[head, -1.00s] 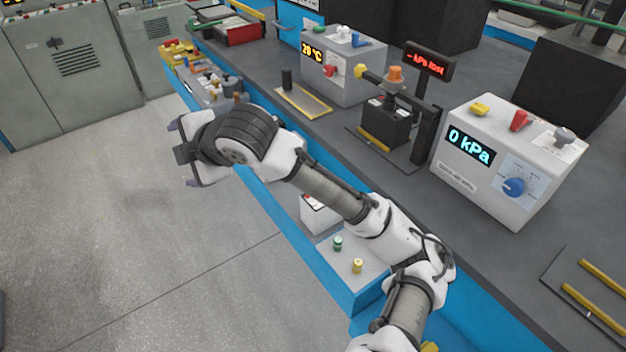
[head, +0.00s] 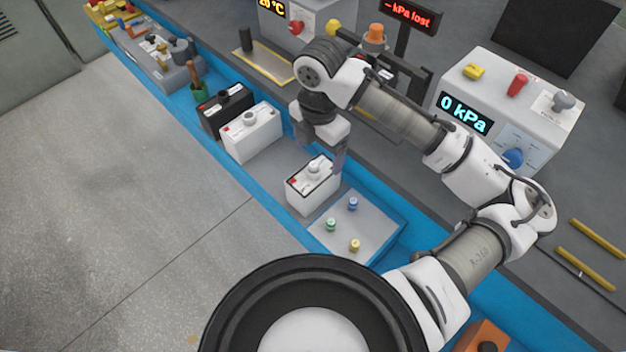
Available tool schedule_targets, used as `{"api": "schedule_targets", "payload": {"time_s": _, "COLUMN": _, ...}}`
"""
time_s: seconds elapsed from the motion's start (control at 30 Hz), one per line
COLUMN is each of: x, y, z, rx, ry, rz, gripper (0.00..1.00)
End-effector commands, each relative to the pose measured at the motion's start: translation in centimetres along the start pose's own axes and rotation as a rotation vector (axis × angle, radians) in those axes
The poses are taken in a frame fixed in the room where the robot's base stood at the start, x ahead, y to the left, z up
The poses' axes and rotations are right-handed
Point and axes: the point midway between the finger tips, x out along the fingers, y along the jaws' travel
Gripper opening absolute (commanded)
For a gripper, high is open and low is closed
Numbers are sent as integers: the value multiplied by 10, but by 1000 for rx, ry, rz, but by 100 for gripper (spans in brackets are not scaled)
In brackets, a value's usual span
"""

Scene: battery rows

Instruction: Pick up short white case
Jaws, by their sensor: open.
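The short white case (head: 311,192) stands upright in the blue-edged tray strip along the front of the bench, with a pale round cap and a red mark on top. My gripper (head: 320,157) points down just above and behind it, open and empty. One finger hangs near the case's right back corner; whether it touches cannot be told. A longer white case (head: 251,137) stands to the left, with a black case (head: 224,108) behind it.
A grey block with blue, green and yellow knobs (head: 350,227) sits close on the right. A green pot with tools (head: 198,92) stands past the black case. A grey box reading "0 kPa" (head: 505,105) is on the bench at right. Floor is clear at left.

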Motion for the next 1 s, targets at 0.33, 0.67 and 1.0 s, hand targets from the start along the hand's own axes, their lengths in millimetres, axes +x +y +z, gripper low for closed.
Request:
{"api": "schedule_targets", "payload": {"time_s": 0.33, "x": 45, "y": 1, "z": -1, "rx": 1, "ry": 0, "rz": 2, "gripper": 85}}
{"api": "schedule_targets", "payload": {"time_s": 0.67, "x": 82, "y": 3, "z": -10, "rx": 1, "ry": 1, "rz": 1, "gripper": 85}}
{"api": "schedule_targets", "payload": {"time_s": 1.0, "x": 98, "y": 4, "z": -10, "rx": 0, "ry": -1, "rz": 4, "gripper": 85}}
